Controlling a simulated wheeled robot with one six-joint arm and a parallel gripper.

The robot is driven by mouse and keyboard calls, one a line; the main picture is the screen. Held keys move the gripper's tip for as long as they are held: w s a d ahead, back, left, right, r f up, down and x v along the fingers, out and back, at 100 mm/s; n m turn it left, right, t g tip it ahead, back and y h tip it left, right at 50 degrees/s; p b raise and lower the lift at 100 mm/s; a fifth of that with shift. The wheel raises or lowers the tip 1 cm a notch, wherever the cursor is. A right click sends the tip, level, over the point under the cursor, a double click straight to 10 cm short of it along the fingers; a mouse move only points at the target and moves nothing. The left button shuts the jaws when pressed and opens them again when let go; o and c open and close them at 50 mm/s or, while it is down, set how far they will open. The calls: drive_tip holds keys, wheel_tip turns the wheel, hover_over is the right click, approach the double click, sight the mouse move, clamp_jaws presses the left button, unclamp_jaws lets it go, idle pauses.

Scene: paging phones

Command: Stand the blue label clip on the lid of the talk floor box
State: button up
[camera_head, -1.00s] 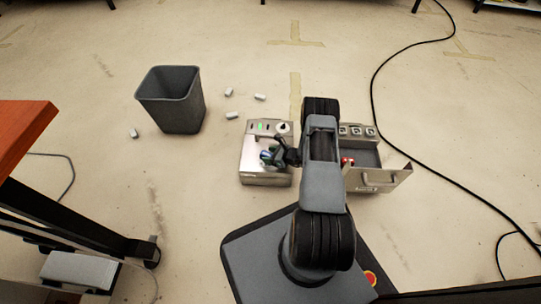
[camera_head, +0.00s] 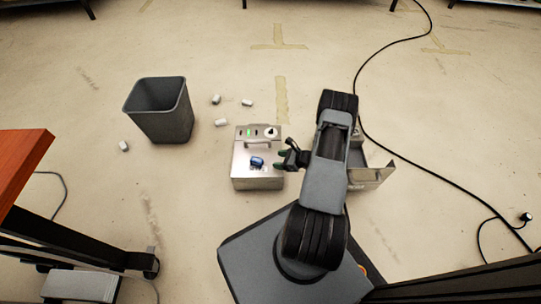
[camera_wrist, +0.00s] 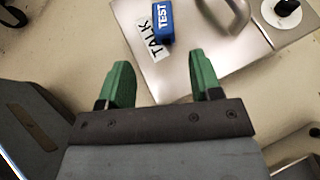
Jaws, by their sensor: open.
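The blue label clip (camera_head: 257,161) rests on the lid of the silver talk floor box (camera_head: 246,178), near the front. In the wrist view the clip (camera_wrist: 164,24) shows white TEST lettering and sits beside the white TALK label (camera_wrist: 153,45), close to or overlapping its edge. I cannot tell for sure whether it stands fully upright. My gripper (camera_head: 279,160) is just right of the clip, apart from it. In the wrist view my gripper (camera_wrist: 158,60) has its green fingers spread, with nothing between them.
The lid's handle (camera_head: 258,143) and a black knob (camera_head: 271,132) are behind the clip. A second metal box with an open drawer (camera_head: 372,178) is at right, partly hidden by my arm. A grey bin (camera_head: 163,122), several small white pieces and a black cable (camera_head: 430,178) are on the floor.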

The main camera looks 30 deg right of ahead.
drive_tip(key=a+r+n+g, duration=0.3)
drive_tip(key=a+r+n, duration=0.15)
drive_tip(key=r, duration=0.35)
drive_tip(key=s+a+r+n+g, duration=0.1)
drive_tip(key=a+r+n+g, duration=0.1)
drive_tip(key=a+r+n, duration=0.35)
drive_tip(key=a+r+n+g, duration=0.3)
drive_tip(key=r+n, duration=0.2)
drive_tip(key=r, duration=0.5)
drive_tip(key=s+a+r+n+t+h, duration=0.1)
drive_tip(key=s+a+r+n+h, duration=0.3)
drive_tip(key=s+r+n, duration=0.9)
drive_tip(key=shift+a+r+h, duration=0.2)
drive_tip(key=shift+r+h, duration=0.5)
drive_tip(key=shift+h, duration=1.1)
drive_tip(key=shift+w, duration=0.1)
wheel_tip(320, 180, up, 40)
drive_tip(key=t+p, duration=0.1)
drive_tip(key=p, duration=3.7)
drive_tip(key=shift+s+a, duration=0.15)
drive_tip(key=shift+s, duration=0.05)
